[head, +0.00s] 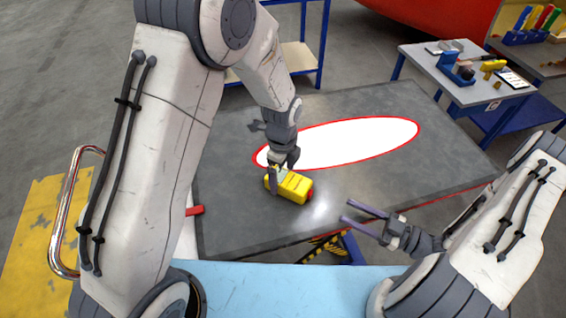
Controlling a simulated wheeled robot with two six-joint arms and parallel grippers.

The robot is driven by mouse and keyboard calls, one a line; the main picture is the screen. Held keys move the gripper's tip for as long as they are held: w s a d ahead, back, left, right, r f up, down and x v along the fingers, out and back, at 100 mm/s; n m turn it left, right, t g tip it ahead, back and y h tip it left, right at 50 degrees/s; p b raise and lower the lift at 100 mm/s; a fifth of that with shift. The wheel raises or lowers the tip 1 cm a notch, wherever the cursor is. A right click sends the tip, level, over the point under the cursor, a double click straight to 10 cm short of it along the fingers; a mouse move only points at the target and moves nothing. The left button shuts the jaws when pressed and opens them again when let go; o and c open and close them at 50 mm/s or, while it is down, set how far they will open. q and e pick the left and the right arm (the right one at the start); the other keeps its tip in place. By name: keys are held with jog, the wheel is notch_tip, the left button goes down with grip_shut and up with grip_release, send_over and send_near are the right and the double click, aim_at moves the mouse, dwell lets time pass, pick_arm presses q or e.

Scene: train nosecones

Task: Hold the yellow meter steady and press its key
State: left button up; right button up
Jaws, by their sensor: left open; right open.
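The yellow meter (297,188) lies on the dark grey table top, near its front middle, with a red part at its right end. My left gripper (272,179) points down at the meter's left end, its fingers open around or just beside that end; whether they touch it I cannot tell. The meter's key cannot be made out. My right gripper (353,212) is open and empty, right of the meter and apart from it, with its two fingers pointing left near the table's front edge.
The grey table (230,220) has a white oval with a red rim (350,140) behind the meter. A side table (470,93) at the back right bears several tools. A blue-framed trolley (300,58) stands behind. The table's front right is clear.

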pick_arm(q)
jog(key=shift+f, duration=0.6)
grip_shut()
pick_arm(e)
grip_shut()
dwell(1.4)
